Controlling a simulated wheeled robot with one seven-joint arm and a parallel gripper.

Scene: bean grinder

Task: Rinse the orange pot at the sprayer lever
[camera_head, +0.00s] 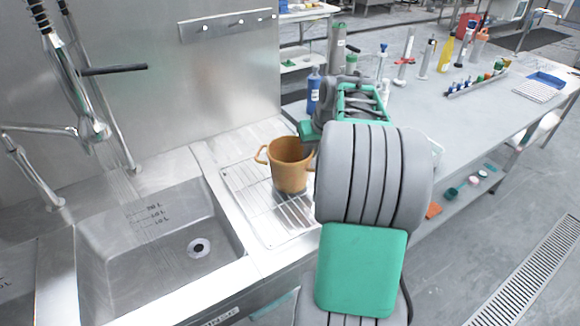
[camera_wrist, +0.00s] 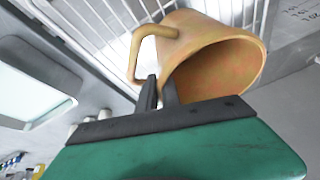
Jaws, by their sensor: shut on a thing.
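The orange pot (camera_head: 290,165) is upright over the wire rack right of the sink, with one handle showing on its left. I cannot tell whether its base touches the rack. In the wrist view my gripper (camera_wrist: 158,92) is shut at the near side of the pot (camera_wrist: 215,50); the exact grip spot is partly hidden. In the head view my arm hides the fingers. The sprayer (camera_head: 93,132) hangs over the sink at the left, with a dark lever (camera_head: 113,70) beside its hose. Faint pale streaks run below the sprayer head.
The sink basin (camera_head: 165,240) is empty, with a drain at its bottom. The wire rack (camera_head: 255,205) lies between sink and arm. A blue bottle (camera_head: 314,92) and several lab items stand on the bench behind.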

